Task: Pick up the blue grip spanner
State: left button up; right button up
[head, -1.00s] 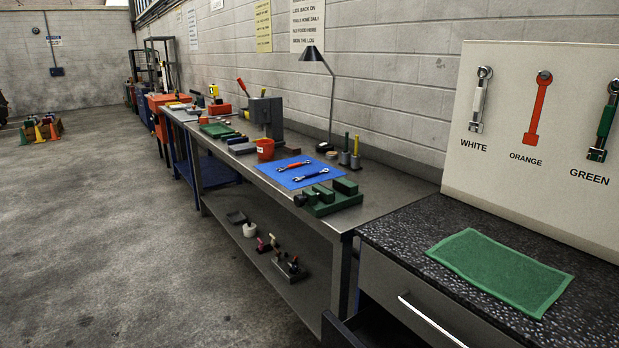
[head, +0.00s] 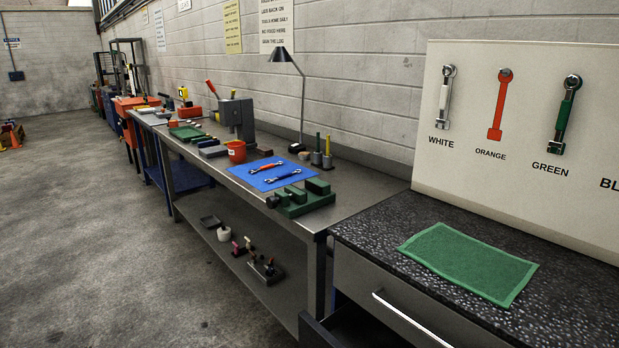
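The blue grip spanner (head: 283,176) lies on a blue mat (head: 245,172) on the long metal workbench. A spanner with an orange-red grip (head: 267,167) lies on the same mat, just behind it. A green vise-like block (head: 301,198) sits in front of the mat, towards the near end of the bench. Neither of my grippers is in the head view.
A pegboard (head: 520,120) with labelled tool places stands on the speckled counter (head: 380,230) at right. A green cloth (head: 470,262) lies there. A drawer below stands open.

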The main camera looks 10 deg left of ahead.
aim_at(288, 175)
jog(key=i+j+z, duration=0.25)
jog(key=z, duration=0.15)
jog(key=i+j+z, duration=0.2)
jog(key=j+z, duration=0.2)
jog(key=j, duration=0.15)
